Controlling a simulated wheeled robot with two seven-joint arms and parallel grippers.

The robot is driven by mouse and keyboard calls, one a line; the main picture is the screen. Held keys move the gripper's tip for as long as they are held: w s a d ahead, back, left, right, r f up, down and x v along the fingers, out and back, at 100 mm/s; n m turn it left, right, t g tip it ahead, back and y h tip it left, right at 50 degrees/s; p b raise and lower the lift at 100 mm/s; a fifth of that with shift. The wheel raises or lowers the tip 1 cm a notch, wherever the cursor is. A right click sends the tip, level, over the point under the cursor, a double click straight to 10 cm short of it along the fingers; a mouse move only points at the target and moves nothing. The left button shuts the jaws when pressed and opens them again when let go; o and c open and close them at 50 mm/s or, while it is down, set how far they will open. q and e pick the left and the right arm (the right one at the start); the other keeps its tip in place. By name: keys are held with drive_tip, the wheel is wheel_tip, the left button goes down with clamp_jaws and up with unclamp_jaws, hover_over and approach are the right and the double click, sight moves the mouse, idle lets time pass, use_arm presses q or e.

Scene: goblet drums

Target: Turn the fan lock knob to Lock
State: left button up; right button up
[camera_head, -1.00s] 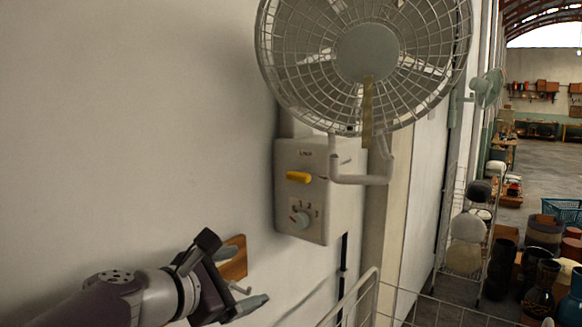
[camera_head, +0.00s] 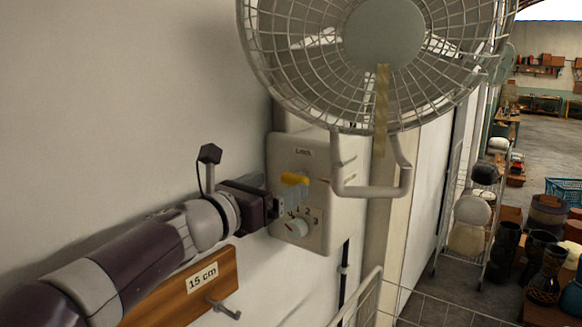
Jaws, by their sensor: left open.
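The fan's control box (camera_head: 335,222) is a pale box on the wall, with the word "Lock" printed near its top. The yellow lock knob (camera_head: 294,178) sticks out below that word and lies roughly sideways. I cannot tell whether a finger touches the knob. The gripper hides part of the box face. My right gripper is out of view.
The caged fan (camera_head: 385,35) hangs above the box, and its bent bracket (camera_head: 372,190) juts out on the right. A wooden board (camera_head: 180,290) marked "15 cm" with a hook is below my left arm. A white wire rack (camera_head: 368,295) stands below right.

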sight(291, 180)
use_arm(q)
drive_tip(key=w, duration=0.2)
drive_tip(key=w+d+p, duration=0.1)
drive_tip(key=w, duration=0.2)
drive_tip(key=w+d+f, duration=0.1)
drive_tip(key=w, duration=0.1)
drive_tip(key=shift+w+d+p, duration=0.2)
drive_tip(key=shift+d+p, duration=0.05)
drive_tip(key=shift+p, duration=0.1)
drive_tip(key=shift+s+d, duration=0.15)
drive_tip(key=shift+s+d+r, duration=0.1)
drive_tip(key=shift+s+r, duration=0.15)
drive_tip(key=shift+s, duration=0.55)
drive_tip(key=shift+c, duration=0.6)
drive_tip(key=shift+w+a+f, duration=0.15)
drive_tip(key=shift+w+a, duration=0.1)
drive_tip(key=shift+w, duration=0.1)
drive_tip(key=c, duration=0.9)
drive_tip(key=shift+d, duration=0.1)
drive_tip(key=shift+c, duration=0.2)
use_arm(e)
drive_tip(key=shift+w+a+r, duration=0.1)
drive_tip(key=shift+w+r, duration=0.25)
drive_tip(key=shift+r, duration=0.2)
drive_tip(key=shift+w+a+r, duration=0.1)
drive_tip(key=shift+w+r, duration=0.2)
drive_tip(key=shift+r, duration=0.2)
